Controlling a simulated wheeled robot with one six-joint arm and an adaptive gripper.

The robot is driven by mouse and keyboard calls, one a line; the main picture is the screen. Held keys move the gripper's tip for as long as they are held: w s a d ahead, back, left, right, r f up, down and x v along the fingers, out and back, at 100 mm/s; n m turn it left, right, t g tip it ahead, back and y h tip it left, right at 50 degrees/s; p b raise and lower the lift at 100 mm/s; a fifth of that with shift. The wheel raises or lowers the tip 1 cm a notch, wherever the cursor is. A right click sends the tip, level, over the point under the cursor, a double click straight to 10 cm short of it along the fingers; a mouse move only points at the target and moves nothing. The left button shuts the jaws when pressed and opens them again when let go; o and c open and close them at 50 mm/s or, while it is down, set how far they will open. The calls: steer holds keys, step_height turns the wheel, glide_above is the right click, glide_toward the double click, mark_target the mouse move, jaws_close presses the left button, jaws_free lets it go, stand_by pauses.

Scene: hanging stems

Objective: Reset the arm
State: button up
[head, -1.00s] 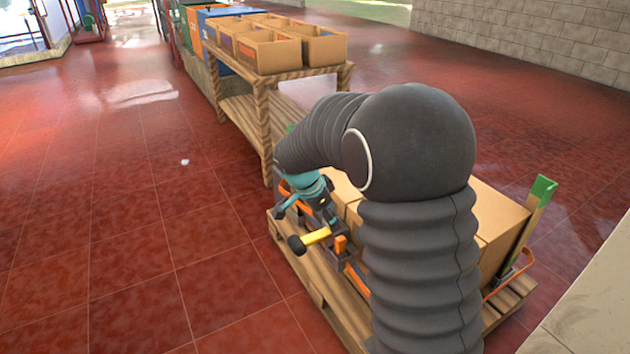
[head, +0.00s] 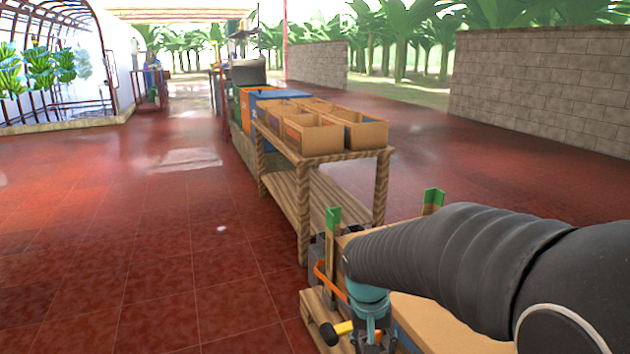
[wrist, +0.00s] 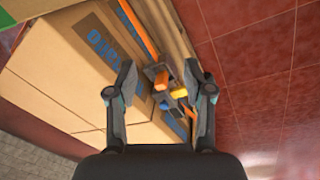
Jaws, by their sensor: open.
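My arm reaches in from the right in the head view, bent downward over a pallet of boxes. My gripper (wrist: 162,88) is open in the wrist view, with its two fingers apart and nothing between them that it holds. Beyond the fingers lie cardboard boxes (wrist: 55,70) with blue print and several small tools with orange and yellow parts. In the head view the gripper end is low and mostly cut off or hidden. A yellow-handled tool (head: 343,328) shows beside it.
A wooden table (head: 328,157) with open cardboard boxes (head: 308,135) stands ahead. The wooden pallet (head: 318,318) with green-tipped posts (head: 333,218) is close below my arm. Red tiled floor (head: 130,250) is clear at left. A block wall (head: 545,85) stands at right.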

steer(key=s+d+r+t+y+p, duration=0.1)
steer(key=s+d+r+t+p, duration=0.1)
steer(key=s+r, duration=0.6)
steer(key=s+d+r+n+t+p, duration=0.1)
steer(key=s+d+r+t+p, duration=0.1)
steer(key=s+r, duration=0.5)
steer(key=shift+s+r+t+y+p, duration=0.4)
steer(key=shift+s+p, duration=0.05)
steer(key=shift+s, duration=0.3)
